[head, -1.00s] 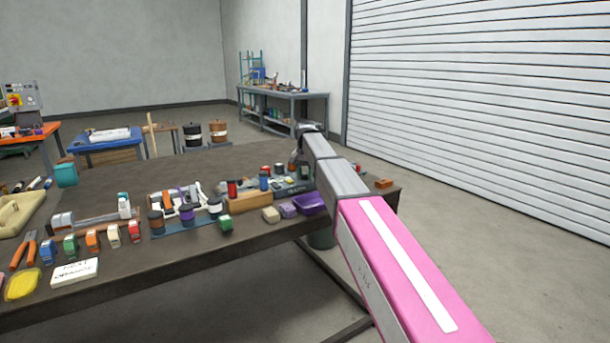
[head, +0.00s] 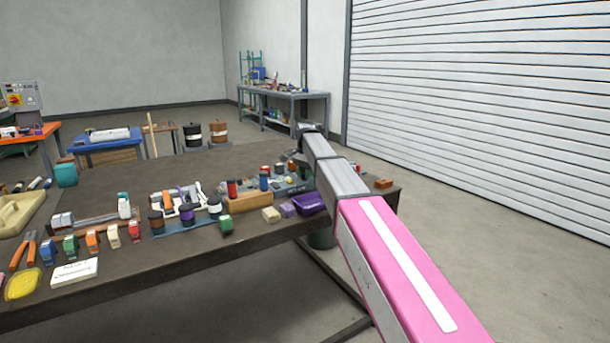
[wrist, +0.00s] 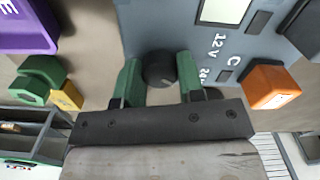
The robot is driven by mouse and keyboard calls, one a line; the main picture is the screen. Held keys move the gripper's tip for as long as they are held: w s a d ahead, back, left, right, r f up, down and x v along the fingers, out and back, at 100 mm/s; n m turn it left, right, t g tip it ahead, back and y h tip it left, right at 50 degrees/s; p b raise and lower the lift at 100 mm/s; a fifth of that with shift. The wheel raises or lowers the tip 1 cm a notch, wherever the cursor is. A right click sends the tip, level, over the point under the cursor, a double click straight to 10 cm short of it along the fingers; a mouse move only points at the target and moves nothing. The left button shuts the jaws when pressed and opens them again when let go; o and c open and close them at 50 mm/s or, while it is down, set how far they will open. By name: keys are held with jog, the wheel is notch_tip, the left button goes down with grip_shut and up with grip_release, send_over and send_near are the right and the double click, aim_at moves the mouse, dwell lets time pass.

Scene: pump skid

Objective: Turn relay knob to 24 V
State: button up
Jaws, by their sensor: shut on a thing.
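The relay knob (wrist: 158,70), round and black, sits at the edge of a blue-grey panel (wrist: 190,38) in the wrist view. White lettering on the panel reads "12 V" beside the knob, with a second label partly hidden by the right finger. My gripper (wrist: 159,80) has green fingers, one on each side of the knob, and is shut on it. The knob's pointer mark cannot be made out, so its setting is unclear. In the head view my arm covers most of the panel, and the knob cannot be picked out.
In the wrist view an orange block (wrist: 270,86) lies close right of the fingers. A green part (wrist: 38,80) and a purple bin (wrist: 25,28) are at the left. In the head view the dark table (head: 130,260) carries several small parts left of my arm.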

jog(key=o, duration=0.9)
notch_tip(320, 180, up, 11)
jog(key=shift+f, duration=0.1)
jog(key=shift+s, duration=0.1)
dwell(0.3)
